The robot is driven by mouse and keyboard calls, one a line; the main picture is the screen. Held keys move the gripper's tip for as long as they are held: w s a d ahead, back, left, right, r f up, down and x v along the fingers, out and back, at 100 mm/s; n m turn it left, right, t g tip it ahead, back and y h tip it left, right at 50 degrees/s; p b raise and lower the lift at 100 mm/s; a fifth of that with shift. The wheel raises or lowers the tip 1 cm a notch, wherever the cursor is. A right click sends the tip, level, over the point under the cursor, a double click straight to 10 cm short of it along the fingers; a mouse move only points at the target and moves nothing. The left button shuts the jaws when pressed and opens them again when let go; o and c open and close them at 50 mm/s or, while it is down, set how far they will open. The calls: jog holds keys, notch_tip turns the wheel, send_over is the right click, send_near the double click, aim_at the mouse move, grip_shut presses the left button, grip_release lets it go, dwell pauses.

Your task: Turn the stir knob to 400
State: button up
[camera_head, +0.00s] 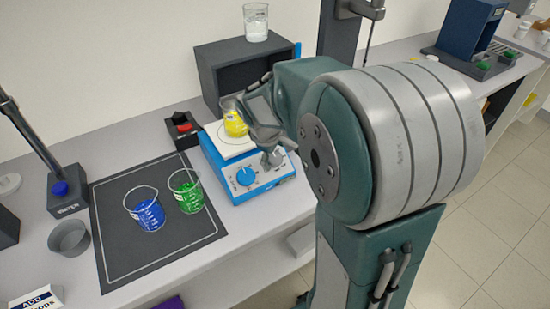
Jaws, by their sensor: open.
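The blue stirrer (224,173) with a white top plate stands on the bench near the middle. Its round blue knob (246,176) is on the front face, left of centre; the scale around it is too small to read. A vessel with yellow liquid (235,123) is on the stirrer's plate, partly behind my gripper. My gripper (256,135) is open and sits over the right part of the stirrer, above and to the right of the knob. My arm hides part of the stirrer's right side.
A dark mat (110,245) carries a beaker of blue liquid (150,215) and a beaker of green liquid (188,196). A black box with a red switch (184,127) stands left of the stirrer. A dark shelf box (235,60) with a beaker (256,25) stands behind.

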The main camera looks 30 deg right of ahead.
jog(key=shift+x, duration=1)
jog(key=shift+d+f, duration=0.2)
jog(key=c, duration=1.1)
jog(key=shift+c, duration=0.2)
